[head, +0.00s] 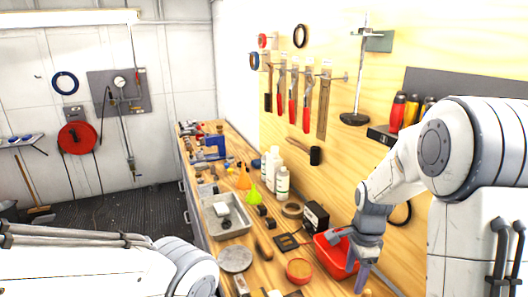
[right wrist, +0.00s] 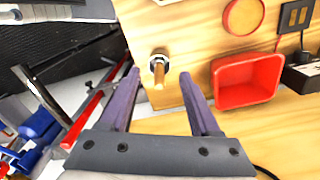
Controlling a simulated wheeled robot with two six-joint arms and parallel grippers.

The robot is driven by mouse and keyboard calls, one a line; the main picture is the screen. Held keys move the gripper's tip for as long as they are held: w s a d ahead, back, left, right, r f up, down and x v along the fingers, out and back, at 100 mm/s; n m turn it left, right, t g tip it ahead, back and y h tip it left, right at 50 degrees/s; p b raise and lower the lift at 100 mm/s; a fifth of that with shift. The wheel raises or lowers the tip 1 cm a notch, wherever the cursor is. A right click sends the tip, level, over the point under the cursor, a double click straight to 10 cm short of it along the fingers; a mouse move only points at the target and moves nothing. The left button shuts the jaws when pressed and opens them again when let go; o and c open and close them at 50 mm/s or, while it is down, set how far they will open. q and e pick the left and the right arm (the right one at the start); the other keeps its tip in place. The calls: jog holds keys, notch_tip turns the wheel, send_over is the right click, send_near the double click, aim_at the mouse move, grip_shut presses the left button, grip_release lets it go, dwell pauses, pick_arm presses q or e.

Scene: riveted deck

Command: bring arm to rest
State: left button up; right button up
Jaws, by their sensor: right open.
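My right arm comes in from the right in the head view, over the workbench (head: 268,274). My right gripper (head: 362,278) points down beside the red bin (head: 325,259), on its right. In the right wrist view the purple fingers (right wrist: 159,68) stand apart, and the red bin (right wrist: 247,96) is to their right. A small peg with a metal collar (right wrist: 158,71) shows between the fingers; I cannot tell how far beyond them it is. My left arm's white links cross the lower left of the head view, and its gripper is out of the picture.
Tools, including a hammer (head: 315,155), hang on the wooden wall behind. Dark floor (head: 110,203) lies open to the left.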

jog(key=s+a+r+n, duration=0.3)
jog(key=s+a+n, duration=0.2)
jog(key=a+n, duration=0.45)
jog(key=s+a+r+n+b, duration=0.1)
jog(key=s+a+n+b, duration=0.1)
jog(key=s+a+n, duration=0.9)
jog(key=s+n, duration=0.5)
jog(key=shift+s+a+r+y, duration=0.2)
jog(key=shift+s+r+y, duration=0.1)
jog(key=shift+r+y, duration=0.1)
